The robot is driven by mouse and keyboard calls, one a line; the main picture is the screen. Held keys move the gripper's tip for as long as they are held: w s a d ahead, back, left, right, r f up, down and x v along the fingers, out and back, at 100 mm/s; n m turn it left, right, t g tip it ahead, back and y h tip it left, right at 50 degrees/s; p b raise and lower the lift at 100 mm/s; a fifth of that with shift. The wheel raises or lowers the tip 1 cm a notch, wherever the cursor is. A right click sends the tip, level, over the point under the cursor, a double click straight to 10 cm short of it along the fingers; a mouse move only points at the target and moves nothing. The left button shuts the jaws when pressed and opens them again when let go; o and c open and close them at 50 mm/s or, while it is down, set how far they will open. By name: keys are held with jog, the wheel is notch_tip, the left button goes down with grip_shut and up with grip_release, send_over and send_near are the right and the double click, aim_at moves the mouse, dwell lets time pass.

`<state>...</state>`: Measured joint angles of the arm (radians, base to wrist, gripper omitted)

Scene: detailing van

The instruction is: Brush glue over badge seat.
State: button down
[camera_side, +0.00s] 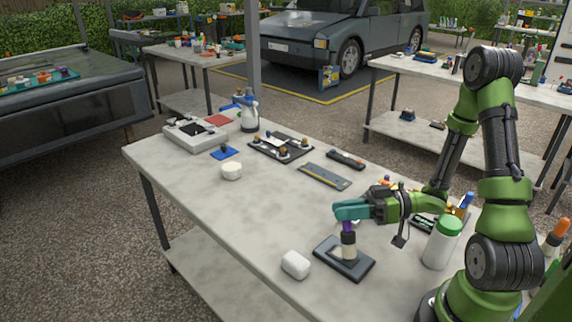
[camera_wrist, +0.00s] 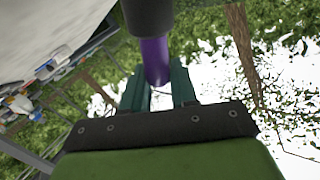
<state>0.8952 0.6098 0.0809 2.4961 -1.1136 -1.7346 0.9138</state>
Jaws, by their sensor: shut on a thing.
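My gripper (camera_side: 348,210), with teal fingers, is shut on a purple-handled tool (camera_side: 347,228), which looks like the glue brush. The tool is roughly upright over a dark rectangular base (camera_side: 327,257) near the front of the table. A dark collar and a pale cylindrical part (camera_side: 348,252) show below the handle; I cannot tell whether the tool still sits in the base. In the wrist view, the purple handle (camera_wrist: 155,60) with its thick dark part lies between my fingertips (camera_wrist: 158,88).
A white block (camera_side: 296,264) lies left of the base. A green-capped white bottle (camera_side: 442,243) stands close to its right. A round white pot (camera_side: 231,171), a dark tray of small parts (camera_side: 265,153) and a grey strip (camera_side: 323,177) lie farther back. The middle left tabletop is clear.

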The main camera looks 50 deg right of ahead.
jog(key=shift+r, duration=3)
jog(key=shift+r, duration=0.1)
jog(key=shift+r, duration=1.4)
jog(key=c, duration=1.4)
grip_release()
grip_shut()
